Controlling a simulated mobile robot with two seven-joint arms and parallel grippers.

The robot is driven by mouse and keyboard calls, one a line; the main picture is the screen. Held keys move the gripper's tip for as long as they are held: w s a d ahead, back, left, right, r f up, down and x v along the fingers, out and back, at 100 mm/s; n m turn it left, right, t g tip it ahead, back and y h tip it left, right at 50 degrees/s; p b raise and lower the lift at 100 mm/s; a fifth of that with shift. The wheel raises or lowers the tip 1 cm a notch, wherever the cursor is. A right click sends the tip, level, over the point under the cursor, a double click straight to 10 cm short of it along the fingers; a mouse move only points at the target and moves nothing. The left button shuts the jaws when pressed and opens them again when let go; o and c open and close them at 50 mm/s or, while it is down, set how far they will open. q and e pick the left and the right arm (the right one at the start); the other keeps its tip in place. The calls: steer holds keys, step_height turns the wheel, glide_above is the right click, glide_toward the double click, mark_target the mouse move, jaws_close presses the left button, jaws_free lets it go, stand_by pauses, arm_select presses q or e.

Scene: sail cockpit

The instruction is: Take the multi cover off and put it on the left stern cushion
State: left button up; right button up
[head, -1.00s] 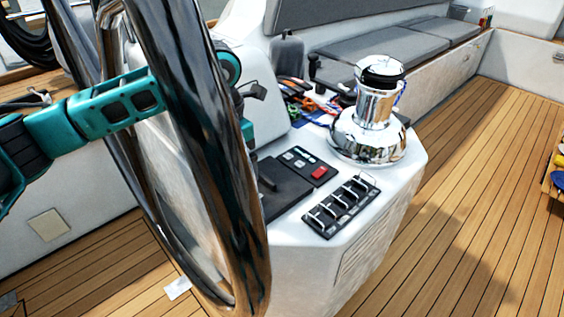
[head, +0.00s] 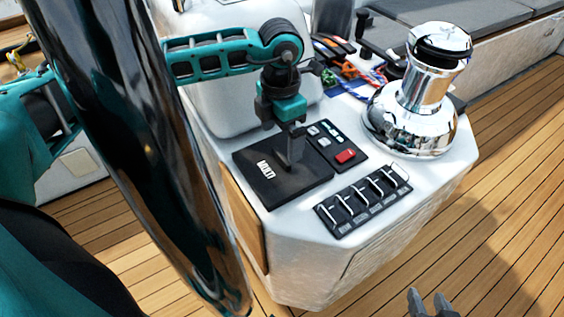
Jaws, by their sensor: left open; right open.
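The multi cover (head: 262,183) is a flat black square with "MULTI" lettered on it. It lies on the white console top in the head view, left of the small button panel. My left gripper (head: 292,160) points down over the cover's far right part, with its fingertips at or just above it; I cannot tell whether they touch it. It is open. My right gripper (head: 430,302) shows only its fingertips at the bottom edge, apart from each other, over the deck. The left stern cushion cannot be made out in this view.
A large dark steering wheel rim (head: 130,150) stands between me and the console. A chrome winch (head: 418,100), a button panel with a red switch (head: 345,156) and a panel of looped guards (head: 362,200) crowd the console. Coloured ropes (head: 365,72) lie behind. Teak deck (head: 500,230) is free at right.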

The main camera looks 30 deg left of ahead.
mark_target(282, 155)
arm_select(q)
steer(key=shift+d+f+b, duration=0.1)
steer(key=shift+f+b, duration=0.2)
steer(key=shift+f, duration=2.45)
steer(key=shift+c, duration=0.5)
steer(key=c, duration=1.1)
steer(key=shift+o, duration=0.2)
steer(key=shift+r, duration=0.15)
